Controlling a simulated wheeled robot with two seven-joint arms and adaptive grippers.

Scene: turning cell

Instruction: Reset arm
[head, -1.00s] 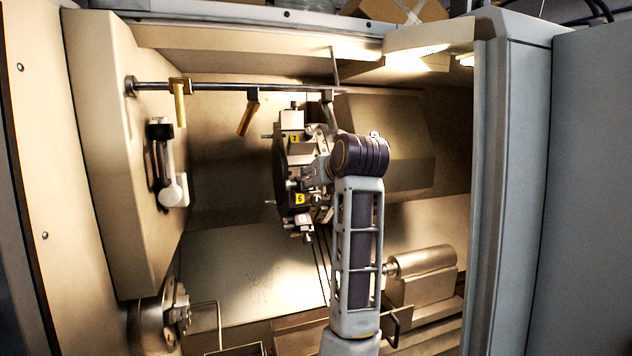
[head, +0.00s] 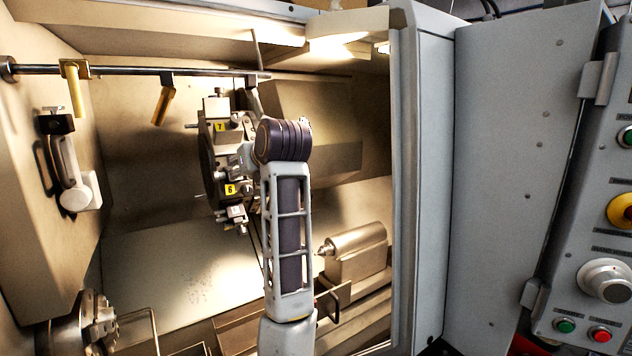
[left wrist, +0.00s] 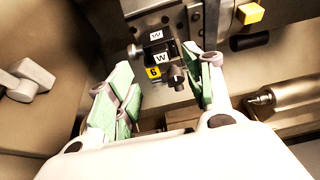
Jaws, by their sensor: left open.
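My left arm reaches up into the lathe, and its gripper (head: 243,157) is near the tool turret (head: 209,160), partly hidden by my wrist in the head view. In the left wrist view the gripper (left wrist: 162,84) is open, its green-padded fingers wide apart with nothing held between them. A dark tool block with white W labels and a yellow 6 label (left wrist: 153,72) shows between and beyond the fingers. I cannot tell whether they touch it. My right gripper is not in view.
A rail with yellow handles (head: 75,90) runs above. The chuck (head: 80,322) is at lower left and the tailstock (head: 355,250) right of my arm. The grey door edge (head: 425,170) bounds the opening; a control panel (head: 600,240) with buttons stands at far right.

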